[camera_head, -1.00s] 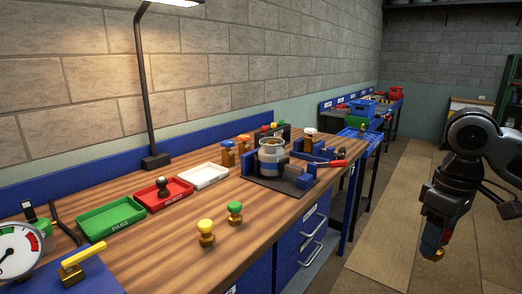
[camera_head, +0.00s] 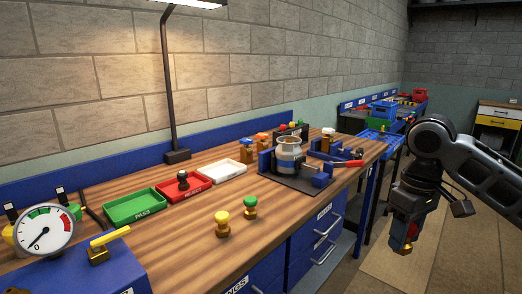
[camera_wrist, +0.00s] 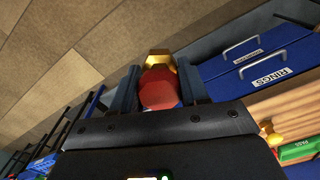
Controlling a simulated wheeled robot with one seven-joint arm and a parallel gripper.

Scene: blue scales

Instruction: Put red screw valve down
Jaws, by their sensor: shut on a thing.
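My gripper (camera_head: 404,236) is at the right in the head view, off the bench's front edge and over the floor. It is shut on the red screw valve (camera_wrist: 158,88), which has a red knob and a brass end. In the head view the valve (camera_head: 411,231) shows only in part, pointing down below the jaws. In the wrist view the knob sits between the two dark fingers. Two similar valves stand upright on the wooden bench (camera_head: 180,245), one with a yellow knob (camera_head: 222,222) and one with a green knob (camera_head: 250,206).
A green PASS tray (camera_head: 135,206), a red tray (camera_head: 184,187) with a dark-knobbed piece in it and a white tray (camera_head: 222,171) line the bench. A vise fixture (camera_head: 290,160) stands farther along. A gauge (camera_head: 44,230) is at left. Bare wood lies around the standing valves.

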